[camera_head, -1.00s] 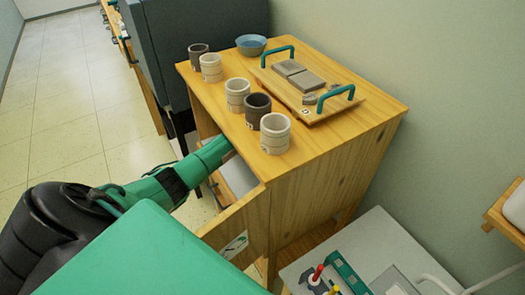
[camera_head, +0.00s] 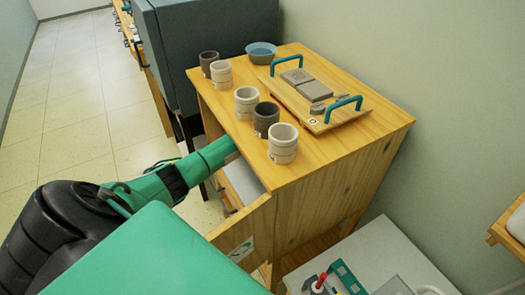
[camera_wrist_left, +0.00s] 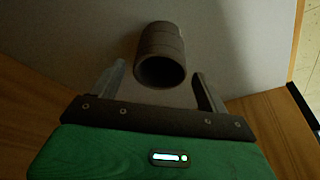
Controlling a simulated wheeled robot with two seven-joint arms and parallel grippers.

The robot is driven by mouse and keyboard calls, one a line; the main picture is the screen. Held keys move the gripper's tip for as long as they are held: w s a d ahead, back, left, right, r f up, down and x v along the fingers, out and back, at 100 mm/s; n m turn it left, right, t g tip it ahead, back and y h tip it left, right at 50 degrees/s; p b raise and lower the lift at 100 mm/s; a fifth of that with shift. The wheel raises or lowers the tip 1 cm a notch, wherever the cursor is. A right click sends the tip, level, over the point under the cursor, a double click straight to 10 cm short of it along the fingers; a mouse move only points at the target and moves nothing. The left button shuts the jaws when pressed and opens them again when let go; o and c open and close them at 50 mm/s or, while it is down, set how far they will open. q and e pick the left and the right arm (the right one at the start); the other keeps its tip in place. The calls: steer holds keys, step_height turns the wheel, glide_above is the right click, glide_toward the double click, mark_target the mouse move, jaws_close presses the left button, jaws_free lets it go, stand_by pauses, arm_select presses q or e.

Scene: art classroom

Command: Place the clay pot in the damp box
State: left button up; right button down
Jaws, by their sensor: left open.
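A dark grey-brown clay pot (camera_wrist_left: 161,58) is on a pale surface (camera_wrist_left: 230,30) in the left wrist view, its round opening facing the camera. My left gripper (camera_wrist_left: 160,85) is open, with one finger on each side of the pot and a visible gap at both. In the head view my left arm reaches into the open front of a wooden cabinet (camera_head: 335,180), which may be the damp box. Its fingers are hidden there. A white panel or tray (camera_head: 243,183) shows inside, beside the open door (camera_head: 243,232). My right gripper is not in view.
On the cabinet top stand several pots, including a dark pot (camera_head: 266,118) and a pale pot (camera_head: 282,143), with a blue bowl (camera_head: 261,52) and a handled board (camera_head: 325,115). A white table (camera_head: 375,250) stands at the lower right. The floor (camera_head: 75,120) at left is clear.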

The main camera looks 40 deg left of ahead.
arm_select(q)
steer(key=s+d+p, duration=0.1)
steer(key=s, duration=0.2)
steer(key=s+d+p, duration=0.2)
steer(key=s, duration=0.2)
steer(key=s+d+p, duration=0.1)
steer(key=s+p, duration=0.1)
steer(key=s, duration=0.2)
steer(key=shift+s+d+r, duration=0.15)
steer(key=shift+d+r, duration=0.2)
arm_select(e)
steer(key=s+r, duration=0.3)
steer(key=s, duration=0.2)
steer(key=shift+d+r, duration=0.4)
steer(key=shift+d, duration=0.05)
arm_select(q)
steer(key=shift+a, duration=0.1)
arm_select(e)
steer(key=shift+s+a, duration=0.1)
